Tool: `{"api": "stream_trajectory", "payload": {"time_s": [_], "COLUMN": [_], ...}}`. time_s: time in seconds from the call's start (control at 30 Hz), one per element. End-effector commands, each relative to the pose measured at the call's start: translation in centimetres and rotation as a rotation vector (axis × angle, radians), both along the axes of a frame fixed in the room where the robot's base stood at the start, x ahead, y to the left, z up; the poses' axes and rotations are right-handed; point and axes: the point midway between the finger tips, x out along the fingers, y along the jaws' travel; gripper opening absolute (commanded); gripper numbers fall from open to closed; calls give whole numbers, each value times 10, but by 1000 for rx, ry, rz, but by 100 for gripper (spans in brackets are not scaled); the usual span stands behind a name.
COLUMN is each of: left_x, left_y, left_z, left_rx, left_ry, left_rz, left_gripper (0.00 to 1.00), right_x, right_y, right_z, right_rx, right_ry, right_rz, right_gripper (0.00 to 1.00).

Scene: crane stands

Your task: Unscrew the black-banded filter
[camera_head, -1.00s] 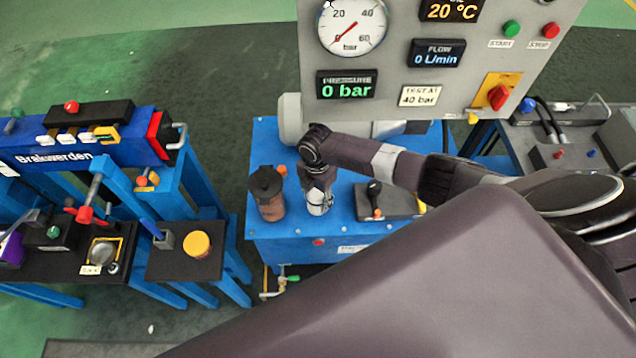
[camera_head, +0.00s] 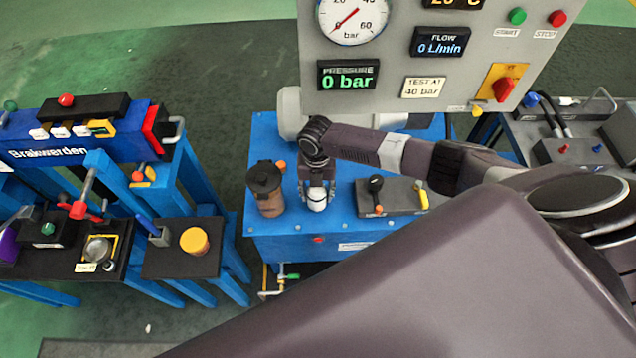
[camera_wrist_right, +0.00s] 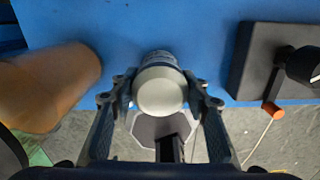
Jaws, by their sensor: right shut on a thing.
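My right gripper (camera_head: 317,190) reaches down from the end of my right arm over the blue bench. It is shut on a white-ended filter (camera_head: 317,202), with a finger on each side. In the right wrist view the gripper (camera_wrist_right: 162,103) also shows around the filter's round pale end (camera_wrist_right: 160,91), with a grey marked body behind it. A black band on it cannot be made out clearly now. The filter is upright at the bench; its foot is hidden. Just left of it stands a brown canister with a black cap (camera_head: 265,188). My left gripper is not in view.
A grey box with a black lever (camera_head: 390,196) lies right of the filter on the blue bench (camera_head: 335,228). The grey gauge panel (camera_head: 385,62) rises behind, reading 0 bar and 0 L/min. A second blue stand (camera_head: 200,170) is at left.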

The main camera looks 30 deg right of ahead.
Motion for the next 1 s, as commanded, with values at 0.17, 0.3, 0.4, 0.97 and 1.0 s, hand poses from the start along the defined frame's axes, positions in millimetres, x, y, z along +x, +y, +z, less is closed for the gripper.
{"api": "stream_trajectory", "payload": {"time_s": [0.17, 0.3, 0.4, 0.97, 1.0], "left_x": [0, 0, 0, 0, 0], "left_y": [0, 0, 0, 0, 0], "left_z": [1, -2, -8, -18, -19], "left_rx": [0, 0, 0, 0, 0], "left_ry": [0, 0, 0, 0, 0], "left_rz": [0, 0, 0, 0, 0], "left_gripper": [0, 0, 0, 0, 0], "right_x": [3, 4, 4, 4, 4], "right_y": [-1, -1, -1, -1, -1], "right_z": [3, 2, 1, 3, 3], "right_rx": [0, 0, -1, -1, -1], "right_ry": [-7, -8, -10, -9, -9], "right_rz": [2, 27, 131, 451, 453], "right_gripper": [9, 9, 9, 9, 9]}}
